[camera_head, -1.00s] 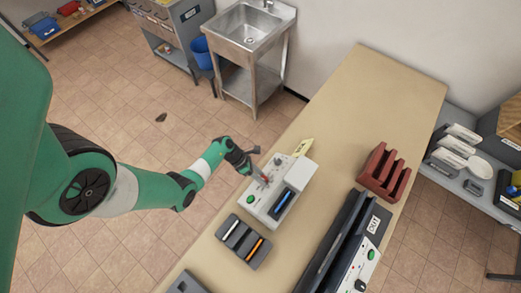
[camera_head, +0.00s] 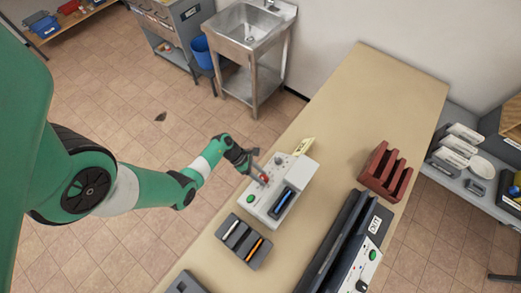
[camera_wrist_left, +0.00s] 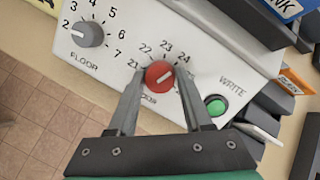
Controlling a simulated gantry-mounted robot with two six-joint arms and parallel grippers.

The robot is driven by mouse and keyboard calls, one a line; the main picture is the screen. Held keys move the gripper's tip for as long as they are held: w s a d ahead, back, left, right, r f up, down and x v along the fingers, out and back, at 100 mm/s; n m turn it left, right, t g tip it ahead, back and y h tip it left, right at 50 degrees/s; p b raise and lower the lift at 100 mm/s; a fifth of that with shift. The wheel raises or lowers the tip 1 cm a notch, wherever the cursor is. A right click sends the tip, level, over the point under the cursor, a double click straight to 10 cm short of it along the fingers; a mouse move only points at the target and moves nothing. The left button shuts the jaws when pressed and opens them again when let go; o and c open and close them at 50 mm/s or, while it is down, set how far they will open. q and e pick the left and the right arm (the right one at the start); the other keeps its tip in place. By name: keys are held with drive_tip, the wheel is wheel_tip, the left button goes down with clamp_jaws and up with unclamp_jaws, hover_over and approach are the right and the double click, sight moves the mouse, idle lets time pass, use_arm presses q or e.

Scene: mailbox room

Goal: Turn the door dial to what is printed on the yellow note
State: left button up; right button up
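The white panel box (camera_head: 262,205) stands on the table, with a red door dial (camera_wrist_left: 160,74) on its face. The dial's white mark slants toward the upper right; printed numbers 21 to 24 arc around it. My left gripper (camera_wrist_left: 161,78) has one finger on each side of the red dial, seemingly with narrow gaps; it also shows over the box in the head view (camera_head: 262,172). Its fingers partly hide the dial's label. The yellow note (camera_head: 303,147) stands at the box's far edge; its writing is too small to read. My right gripper is out of view.
A grey floor dial (camera_wrist_left: 88,34) and a green button (camera_wrist_left: 215,105) flank the red dial. A dark tray with pens (camera_head: 243,241) is in front of the box. A red rack (camera_head: 384,173) stands to the right. The far table is clear.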

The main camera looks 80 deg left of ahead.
use_arm(q)
drive_tip(key=o, duration=0.4)
drive_tip(key=shift+c, duration=0.2)
drive_tip(key=shift+s+a+r, duration=0.1)
drive_tip(key=shift+s+r, duration=0.05)
drive_tip(key=shift+r, duration=0.2)
drive_tip(key=p+v, duration=0.2)
drive_tip(key=v, duration=0.9)
drive_tip(key=shift+p, duration=0.3)
drive_tip(key=shift+f, duration=0.1)
